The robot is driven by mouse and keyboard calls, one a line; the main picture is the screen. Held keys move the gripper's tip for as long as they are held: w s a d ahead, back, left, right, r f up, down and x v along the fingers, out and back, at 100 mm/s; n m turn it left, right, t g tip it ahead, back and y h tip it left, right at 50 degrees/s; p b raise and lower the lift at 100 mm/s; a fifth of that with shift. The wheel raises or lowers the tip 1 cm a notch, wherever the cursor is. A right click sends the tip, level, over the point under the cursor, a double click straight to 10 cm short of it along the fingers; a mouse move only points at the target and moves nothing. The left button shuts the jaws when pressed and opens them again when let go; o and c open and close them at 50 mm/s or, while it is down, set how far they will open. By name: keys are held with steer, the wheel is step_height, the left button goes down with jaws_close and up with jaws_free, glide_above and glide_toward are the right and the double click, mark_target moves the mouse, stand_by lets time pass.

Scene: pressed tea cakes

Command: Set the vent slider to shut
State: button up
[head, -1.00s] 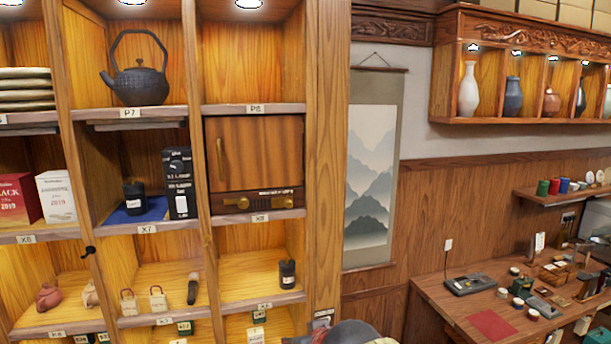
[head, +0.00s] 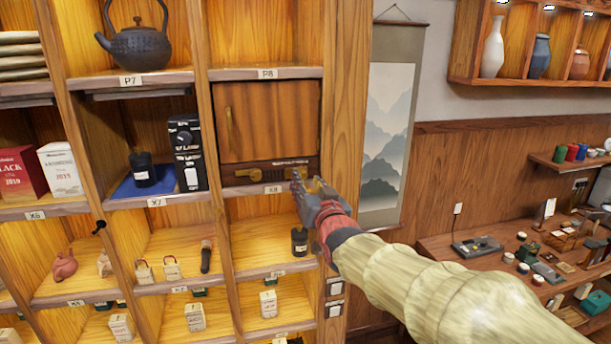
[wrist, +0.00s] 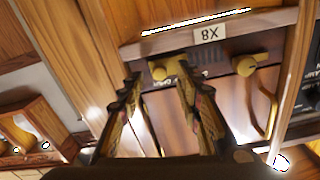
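The vent slider is a small brass knob (wrist: 165,68) on the dark vent strip (head: 262,174) below the wooden cabinet door (head: 268,122). The wrist view is upside down. There the knob lies between the two fingertips of my gripper (wrist: 158,78), closer to the right one, with dark vent slots beside it. The fingers are apart, and I cannot tell whether either touches the knob. Small lettering by the knob is partly hidden and not readable. In the head view my gripper (head: 304,185) reaches the right end of the strip.
A second brass piece (wrist: 247,65) sits on the strip, near the door handle (wrist: 264,110). The X8 shelf edge (head: 252,190) runs just below the strip. A wooden upright (head: 345,130) stands close on the right. A black canister (head: 299,242) stands in the compartment below.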

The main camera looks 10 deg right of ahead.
steer(key=shift+w, duration=1.15)
steer(key=shift+c, duration=0.9)
jaws_close()
